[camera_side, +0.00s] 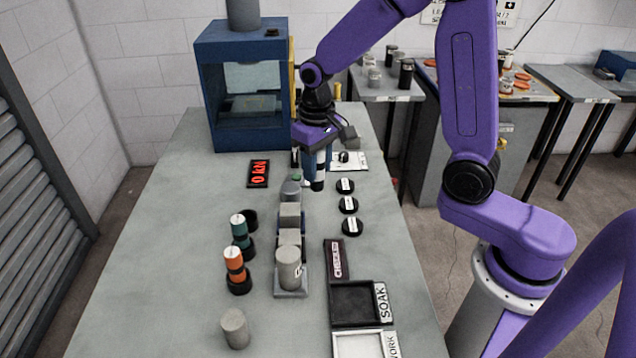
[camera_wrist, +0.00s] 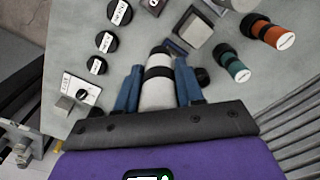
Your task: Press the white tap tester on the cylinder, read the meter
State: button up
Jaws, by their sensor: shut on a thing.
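My gripper (camera_side: 316,158) is shut on the white tap tester, over the bench behind the row of grey blocks. In the wrist view, the white tester (camera_wrist: 158,94) with its black bands sits between the blue fingers of my gripper (camera_wrist: 157,90). In the side view, its lower end (camera_side: 318,174) shows below the fingers; I cannot tell whether it touches anything. A grey cylinder (camera_side: 288,270) stands upright at the front end of the block row. Another grey cylinder (camera_side: 235,330) stands alone nearer the front. The meter (camera_side: 258,174) shows red characters including a 0, sideways.
A teal tester (camera_side: 240,232) and an orange tester (camera_side: 235,264) stand upright in black holders left of the blocks. Several round black pieces with white labels (camera_side: 349,205) lie right. The SOAK tray (camera_side: 356,303) looks empty. A blue cabinet (camera_side: 247,136) stands behind. The bench's left side is clear.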

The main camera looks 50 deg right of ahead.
jog(key=r, duration=0.1)
send_over(288, 254)
jog(key=shift+w+f, duration=0.1)
jog(key=shift+f, duration=2.75)
jog(key=shift+d+f, duration=0.1)
jog(key=shift+f, duration=0.5)
jog(key=shift+r, duration=0.1)
notch_tip(288, 254, up, 7)
dwell(0.8)
dwell(1.3)
